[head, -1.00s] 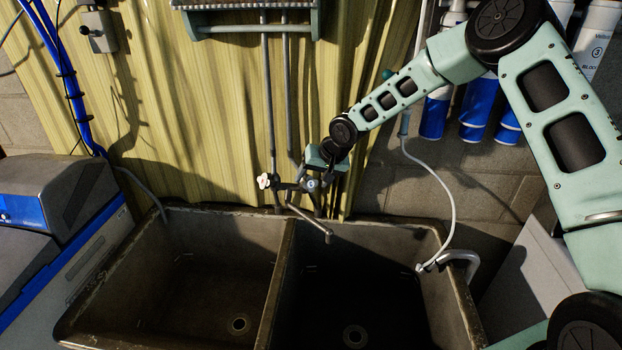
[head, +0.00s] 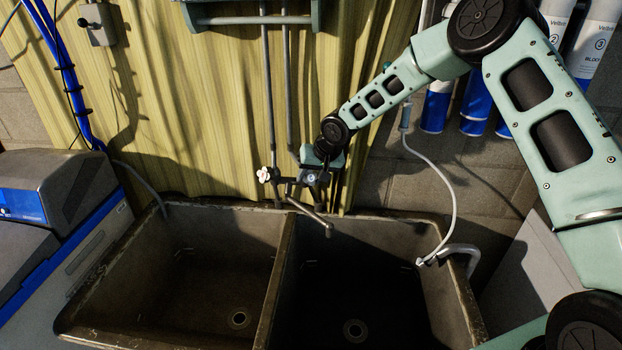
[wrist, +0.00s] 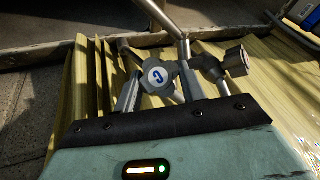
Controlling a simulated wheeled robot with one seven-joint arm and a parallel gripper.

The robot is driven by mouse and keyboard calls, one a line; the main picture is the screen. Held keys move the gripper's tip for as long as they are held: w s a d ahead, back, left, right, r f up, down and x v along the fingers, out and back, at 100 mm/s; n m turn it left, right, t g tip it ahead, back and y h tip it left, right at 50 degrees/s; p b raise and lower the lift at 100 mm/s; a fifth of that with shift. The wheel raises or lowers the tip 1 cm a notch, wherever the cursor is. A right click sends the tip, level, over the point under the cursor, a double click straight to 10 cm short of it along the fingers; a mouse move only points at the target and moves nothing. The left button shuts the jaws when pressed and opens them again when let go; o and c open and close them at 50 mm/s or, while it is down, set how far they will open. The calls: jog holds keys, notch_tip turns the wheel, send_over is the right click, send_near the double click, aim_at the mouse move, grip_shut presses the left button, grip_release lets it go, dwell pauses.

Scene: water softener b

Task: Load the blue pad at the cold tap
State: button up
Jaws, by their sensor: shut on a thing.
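The cold tap (head: 322,178) stands at the back rim of the sink, below two vertical pipes. Its handle carries a round white-and-blue pad (wrist: 157,75) with a "C" on it, which also shows small in the head view (head: 311,179). My gripper (wrist: 160,80) is shut on the cold tap's handle, with one finger on each side of the pad. The pad's face is visible between the fingers. The exact finger contact is partly hidden. The other tap handle (wrist: 237,61), pale in the head view (head: 264,175), is beside it and apart from my fingers.
The spout (head: 312,215) reaches out over the sink (head: 275,285), which has two basins. A grey hose (head: 452,185) hangs at the right. Blue-and-white cylinders (head: 477,105) are on the back wall. A grey-blue machine (head: 50,190) stands at the left.

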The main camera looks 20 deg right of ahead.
jog(key=shift+a+f+n+h+b, duration=0.2)
jog(key=shift+n+h+b, duration=0.35)
jog(key=shift+b, duration=0.4)
jog(key=shift+d+r+n+h+b, duration=0.1)
jog(key=shift+r+n+h+b, duration=0.15)
jog(key=shift+b, duration=0.15)
jog(key=o, duration=1)
jog(key=shift+r, duration=0.1)
jog(key=b+v, duration=0.3)
jog(key=v, duration=1.4)
jog(key=shift+s+r, duration=0.1)
